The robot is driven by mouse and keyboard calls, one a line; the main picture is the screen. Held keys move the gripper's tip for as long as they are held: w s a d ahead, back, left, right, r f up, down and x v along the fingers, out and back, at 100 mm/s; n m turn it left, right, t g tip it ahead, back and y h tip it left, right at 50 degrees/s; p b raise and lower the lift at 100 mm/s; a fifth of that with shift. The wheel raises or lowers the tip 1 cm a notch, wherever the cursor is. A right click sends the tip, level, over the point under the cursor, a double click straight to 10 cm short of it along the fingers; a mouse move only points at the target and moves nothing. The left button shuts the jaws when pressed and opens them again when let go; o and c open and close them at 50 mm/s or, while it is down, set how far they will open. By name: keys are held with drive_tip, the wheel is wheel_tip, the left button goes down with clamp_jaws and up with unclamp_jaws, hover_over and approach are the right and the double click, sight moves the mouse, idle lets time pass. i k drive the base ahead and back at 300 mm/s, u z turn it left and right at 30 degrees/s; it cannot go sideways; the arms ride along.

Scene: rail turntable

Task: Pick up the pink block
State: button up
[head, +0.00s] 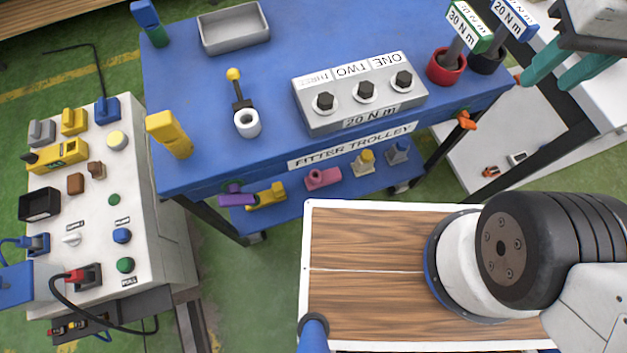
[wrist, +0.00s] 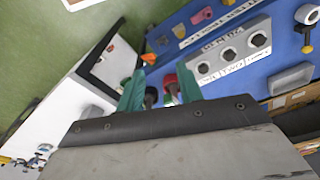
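The pink block (head: 323,179) rests on the lower shelf of the blue fitter trolley, below the trolley's front edge in the head view. It also shows small near the top of the wrist view (wrist: 202,15). My gripper (head: 558,78) is at the upper right of the head view, well apart from the block. Its two teal fingers stand apart with nothing between them. In the wrist view my gripper (wrist: 160,90) is in front of two torque wrench handles, and I cannot tell the gap to them.
On the shelf, a yellow-purple piece (head: 266,195) lies left of the block and a yellow-grey piece (head: 363,161) right of it. The trolley top (head: 290,60) overhangs the shelf. A grey three-bolt block (head: 360,92) sits above. A white control desk (head: 150,200) stands left.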

sight(316, 179)
drive_tip(key=u, duration=1.75)
drive_tip(key=k, duration=1.55)
drive_tip(key=z, duration=1.45)
